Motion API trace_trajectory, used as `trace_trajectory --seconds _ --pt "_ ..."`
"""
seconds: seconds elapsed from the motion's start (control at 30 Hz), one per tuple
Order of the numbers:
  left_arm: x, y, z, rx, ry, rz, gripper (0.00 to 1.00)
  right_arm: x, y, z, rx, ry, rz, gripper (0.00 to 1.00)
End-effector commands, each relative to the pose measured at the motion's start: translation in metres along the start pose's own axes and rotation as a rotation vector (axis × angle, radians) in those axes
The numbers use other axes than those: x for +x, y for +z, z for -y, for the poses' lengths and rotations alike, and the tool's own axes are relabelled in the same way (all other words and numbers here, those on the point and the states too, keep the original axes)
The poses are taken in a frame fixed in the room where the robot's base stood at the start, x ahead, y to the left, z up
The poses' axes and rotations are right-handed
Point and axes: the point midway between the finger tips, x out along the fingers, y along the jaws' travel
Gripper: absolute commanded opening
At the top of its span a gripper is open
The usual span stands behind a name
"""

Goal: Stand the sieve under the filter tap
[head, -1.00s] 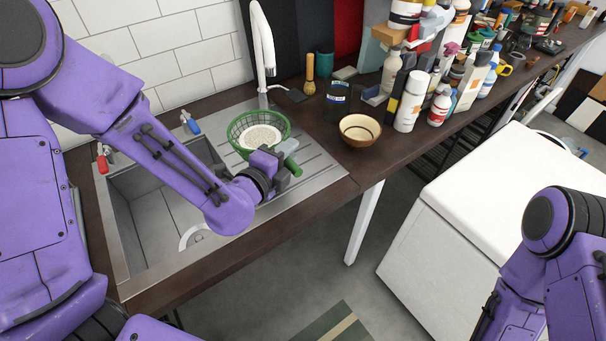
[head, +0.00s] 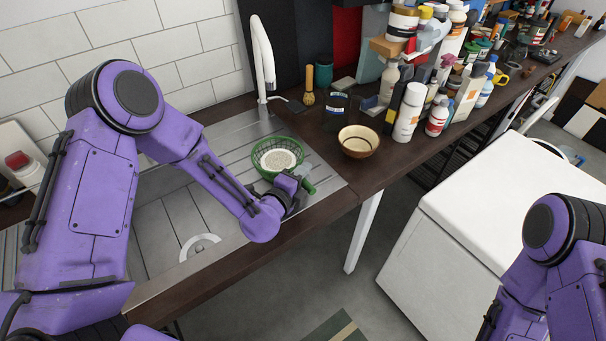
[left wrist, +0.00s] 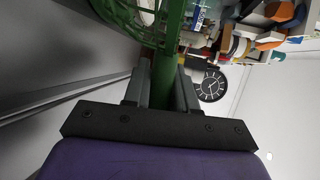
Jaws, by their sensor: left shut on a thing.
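The green sieve (head: 262,151) with a pale mesh or contents in its bowl is over the ribbed drainboard of the sink, in front of the tap's foot. My left gripper (head: 303,186) is shut on its green handle; in the left wrist view the handle (left wrist: 172,60) runs between the fingers (left wrist: 160,85). Whether the bowl touches the drainboard I cannot tell. The white filter tap (head: 263,55) stands upright behind the sieve, its spout above and behind the bowl. My right arm is at the right edge; its gripper does not show.
A wooden bowl (head: 359,141) stands right of the sieve on the dark counter (head: 330,165). A dark jar (head: 336,110) and a shaving-type brush (head: 309,85) stand behind. Several bottles crowd the counter further right. The sink basin (head: 170,235) lies left, partly behind my arm.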

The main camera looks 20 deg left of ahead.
Motion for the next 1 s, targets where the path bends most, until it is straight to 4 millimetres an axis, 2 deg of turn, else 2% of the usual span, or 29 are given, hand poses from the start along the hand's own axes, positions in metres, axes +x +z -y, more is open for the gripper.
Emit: trace_trajectory --seconds 0.1,0.13,0.2,0.57,0.67,0.93,1.0 --pt "0.001 0.000 -0.004 0.002 -0.002 0.000 0.00 0.004 0.002 0.000 0.000 0.000 0.000 0.43" --pt "0.001 0.000 -0.003 0.001 0.000 0.000 0.36 0.003 0.001 0.000 0.000 0.000 0.000 0.43" --pt "0.000 0.000 -0.003 0.001 0.000 0.001 0.52 0.002 0.001 0.000 0.000 0.000 0.000 0.43" --pt "-0.005 -0.001 0.000 0.000 0.001 -0.001 0.52 0.002 0.001 0.000 0.000 0.000 0.000 0.43" --pt "-0.025 -0.001 -0.002 0.002 0.001 -0.002 0.52 0.007 0.003 0.001 0.000 0.000 0.000 0.43" --pt "-0.094 0.000 -0.003 0.003 0.001 0.000 0.52 0.023 0.010 0.002 0.000 0.000 0.000 0.43" --pt "-0.107 0.000 0.005 0.005 0.005 -0.001 0.52 0.005 0.002 0.000 0.000 0.000 0.001 0.43"
